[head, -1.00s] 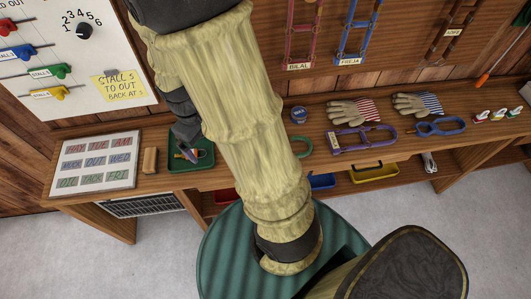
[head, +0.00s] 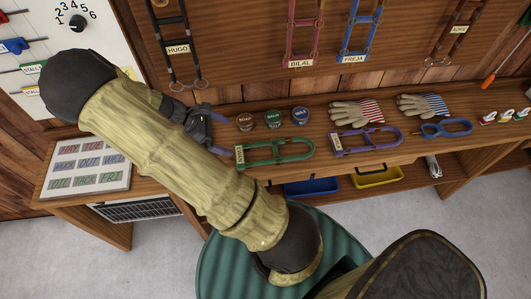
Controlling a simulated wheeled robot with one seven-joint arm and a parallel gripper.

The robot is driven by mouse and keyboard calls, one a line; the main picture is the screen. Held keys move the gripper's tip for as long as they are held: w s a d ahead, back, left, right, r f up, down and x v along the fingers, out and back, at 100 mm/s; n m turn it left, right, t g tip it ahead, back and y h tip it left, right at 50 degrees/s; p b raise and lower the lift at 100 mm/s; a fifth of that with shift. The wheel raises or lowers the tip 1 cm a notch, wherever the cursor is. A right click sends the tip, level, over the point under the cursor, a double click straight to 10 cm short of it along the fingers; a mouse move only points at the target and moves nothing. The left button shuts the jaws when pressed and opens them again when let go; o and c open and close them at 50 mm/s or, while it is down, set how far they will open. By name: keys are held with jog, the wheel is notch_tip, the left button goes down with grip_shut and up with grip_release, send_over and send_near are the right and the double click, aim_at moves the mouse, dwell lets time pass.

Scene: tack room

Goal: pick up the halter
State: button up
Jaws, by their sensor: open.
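Two halters lie on the bench: a green halter (head: 280,150) with a name tag, and a purple halter (head: 366,140) to its right. More tagged halters hang on the wall: a dark one marked HUGO (head: 176,45), a red one marked BILAL (head: 303,30), a blue one marked FREJA (head: 358,30) and a brown one (head: 449,35) at right. The task does not say which halter. My gripper (head: 222,130) is open over the bench, left of the green halter and the tins. I see nothing held in it. The arm partly hides the gripper.
Three small tins (head: 273,119) stand behind the green halter. Striped gloves (head: 356,112) and a blue tool (head: 445,129) lie further right. A lettered board (head: 88,167) lies at the bench's left end. Blue (head: 311,186) and yellow (head: 377,176) trays sit below.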

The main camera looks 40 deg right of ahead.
jog(key=x, duration=1.2)
jog(key=shift+w+d+f, duration=0.1)
jog(key=shift+w, duration=0.05)
jog(key=shift+d+f+p, duration=0.15)
jog(key=shift+p, duration=0.15)
jog(key=shift+p+x, duration=0.35)
jog(key=shift+x, duration=2.1)
jog(key=shift+w, duration=0.2)
jog(key=c, duration=1.2)
jog(key=shift+c, duration=0.2)
notch_tip(320, 180, up, 10)
